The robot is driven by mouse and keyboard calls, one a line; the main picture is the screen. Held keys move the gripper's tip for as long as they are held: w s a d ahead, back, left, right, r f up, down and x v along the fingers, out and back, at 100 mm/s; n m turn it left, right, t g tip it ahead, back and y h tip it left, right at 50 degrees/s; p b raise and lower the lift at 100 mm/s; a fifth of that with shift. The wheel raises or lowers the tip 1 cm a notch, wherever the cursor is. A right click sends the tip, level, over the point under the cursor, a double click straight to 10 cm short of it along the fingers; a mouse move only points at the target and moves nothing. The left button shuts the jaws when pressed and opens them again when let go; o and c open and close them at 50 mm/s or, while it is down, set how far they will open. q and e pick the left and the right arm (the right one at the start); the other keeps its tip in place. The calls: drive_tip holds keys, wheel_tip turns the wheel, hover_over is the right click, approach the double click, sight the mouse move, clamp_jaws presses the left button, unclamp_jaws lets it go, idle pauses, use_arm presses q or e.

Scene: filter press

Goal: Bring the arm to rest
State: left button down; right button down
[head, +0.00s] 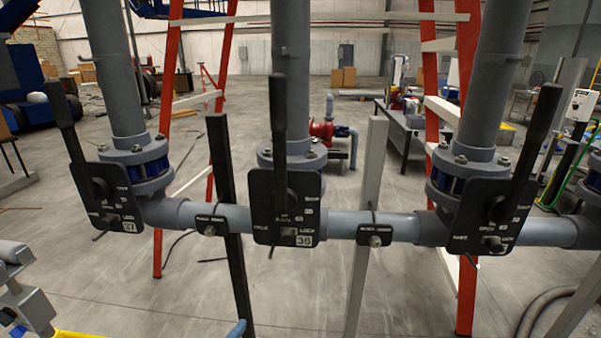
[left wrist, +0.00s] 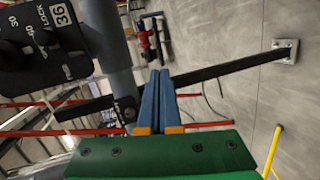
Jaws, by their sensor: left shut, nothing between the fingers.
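My left gripper (left wrist: 162,78) shows in the left wrist view with its two blue fingers together and nothing between them. In the head view only a small blue tip of it (head: 238,328) shows at the bottom edge, below the pipe. Part of my left arm (head: 22,290) is at the lower left. The fingers look apart from the valves, though they overlap the black post (left wrist: 220,68) in the left wrist view. The middle valve plate 36 (head: 287,208) is above the gripper; its plate also shows in the left wrist view (left wrist: 40,45). My right gripper is not in view.
A grey horizontal pipe (head: 342,224) carries valve plate 37 (head: 107,196), plate 36 and a right valve plate (head: 490,215). Their black handles point up, the outer two tilted. A black post (head: 228,190) and red ladder legs stand around it. Floor below is mostly clear.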

use_arm(q)
drive_tip(key=s+f+m+g+y, duration=0.1)
drive_tip(key=s+f+m+g, duration=0.3)
drive_tip(key=s+f, duration=0.6)
drive_tip(key=s+f+m+g+y, duration=0.1)
drive_tip(key=s+f+m+g, duration=0.4)
drive_tip(key=f, duration=0.8)
drive_tip(key=s+a+f+m+g, duration=0.1)
drive_tip(key=s+f+m, duration=0.3)
drive_tip(key=s, duration=0.8)
drive_tip(key=s+a+f+m+g+y, duration=0.1)
drive_tip(key=s+f+m+g, duration=0.2)
drive_tip(key=s, duration=0.9)
wheel_tip(320, 180, down, 2)
drive_tip(key=shift+a+f+m+g, duration=0.1)
drive_tip(key=shift+a+m+g, duration=0.15)
drive_tip(key=shift+m, duration=0.45)
